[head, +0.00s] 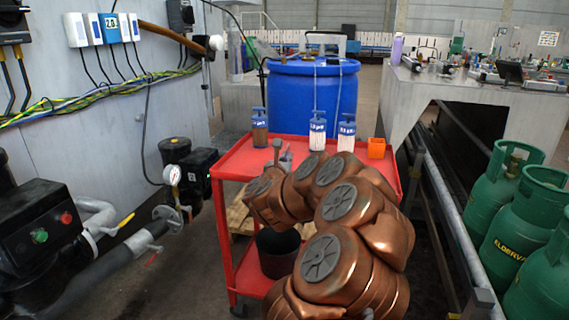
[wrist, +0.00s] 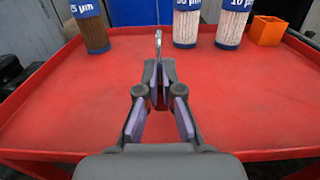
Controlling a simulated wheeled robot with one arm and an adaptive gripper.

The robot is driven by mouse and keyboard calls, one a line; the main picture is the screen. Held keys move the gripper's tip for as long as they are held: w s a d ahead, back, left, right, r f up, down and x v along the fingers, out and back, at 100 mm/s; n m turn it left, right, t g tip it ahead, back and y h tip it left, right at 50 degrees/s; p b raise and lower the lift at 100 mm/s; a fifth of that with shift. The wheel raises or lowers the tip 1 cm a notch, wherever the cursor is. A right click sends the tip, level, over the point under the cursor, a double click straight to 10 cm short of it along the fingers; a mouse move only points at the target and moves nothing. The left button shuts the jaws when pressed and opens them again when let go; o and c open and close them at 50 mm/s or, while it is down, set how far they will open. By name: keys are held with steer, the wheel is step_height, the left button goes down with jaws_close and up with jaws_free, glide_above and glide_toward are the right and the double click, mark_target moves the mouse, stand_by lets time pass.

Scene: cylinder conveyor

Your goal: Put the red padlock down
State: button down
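My gripper (wrist: 160,88) points forward over the red cart top (wrist: 75,90), its two fingers drawn close together. A thin silvery metal loop (wrist: 158,46), which looks like the padlock's shackle, sticks up from between the fingertips. I cannot tell whether the padlock touches the surface.
On the cart's back edge stand a brown filter cartridge (wrist: 95,32), two pale ones (wrist: 186,26) (wrist: 231,26) and an orange box (wrist: 267,31). The cart top is bare left and right of my gripper. A blue barrel (head: 312,95) stands behind, green gas cylinders (head: 525,225) at right.

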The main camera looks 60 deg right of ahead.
steer(key=shift+s+f, duration=0.1)
steer(key=shift+f, duration=0.95)
steer(key=shift+f, duration=0.2)
steer(key=c, duration=1.3)
jaws_free()
steer(key=shift+r, duration=0.1)
steer(key=shift+r, duration=0.15)
steer(key=b+v, duration=0.7)
steer(key=v, duration=0.5)
steer(key=shift+b, duration=0.35)
